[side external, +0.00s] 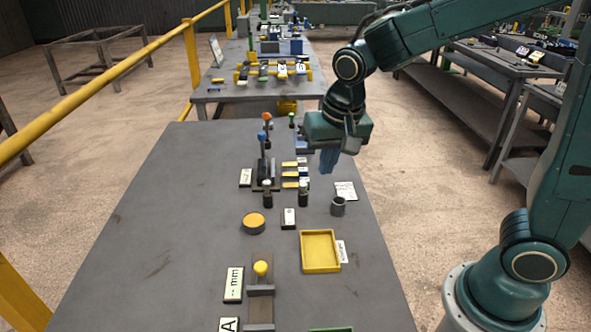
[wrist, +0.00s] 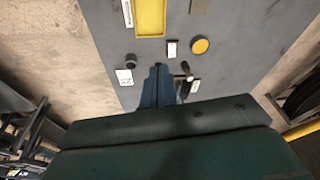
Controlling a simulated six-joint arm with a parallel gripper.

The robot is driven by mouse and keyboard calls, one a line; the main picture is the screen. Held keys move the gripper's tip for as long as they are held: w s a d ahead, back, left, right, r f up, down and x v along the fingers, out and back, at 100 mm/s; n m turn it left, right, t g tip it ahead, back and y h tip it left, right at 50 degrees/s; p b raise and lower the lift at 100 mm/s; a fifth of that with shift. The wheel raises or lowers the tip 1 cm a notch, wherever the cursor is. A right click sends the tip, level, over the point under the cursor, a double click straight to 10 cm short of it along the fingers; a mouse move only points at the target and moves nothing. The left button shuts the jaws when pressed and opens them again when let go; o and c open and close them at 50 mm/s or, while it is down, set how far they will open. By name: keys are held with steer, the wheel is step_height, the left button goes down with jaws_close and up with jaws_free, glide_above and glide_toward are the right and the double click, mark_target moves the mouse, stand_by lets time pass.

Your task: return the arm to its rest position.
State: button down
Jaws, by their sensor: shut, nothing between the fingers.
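My gripper (side external: 327,163) hangs from my teal arm over the right side of the grey table, pointing down. In the side external view its blue fingers are together with nothing seen between them. In the wrist view the shut blue fingers (wrist: 157,88) show over the table, below a small dark cup. The gripper is apart from the table top, up and right of the row of small yellow and white pieces (side external: 296,175). Part of the view behind it is hidden by the wrist.
On the table stand a yellow tray (side external: 320,252), a grey cup (side external: 338,207), an orange-topped round piece (side external: 254,222), a yellow-knobbed lever (side external: 261,269) and upright levers (side external: 262,140). A yellow railing (side external: 130,60) runs along the left. The table's left part is clear.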

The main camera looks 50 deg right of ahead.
steer(key=s+d+r+n+t, duration=0.1)
steer(key=s+d+r+n, duration=0.1)
steer(key=s, duration=0.6)
steer(key=s+d+r+n+t, duration=0.2)
steer(key=s+r+n, duration=0.2)
steer(key=s, duration=0.5)
steer(key=shift+r+y, duration=0.3)
steer(key=shift+r, duration=0.2)
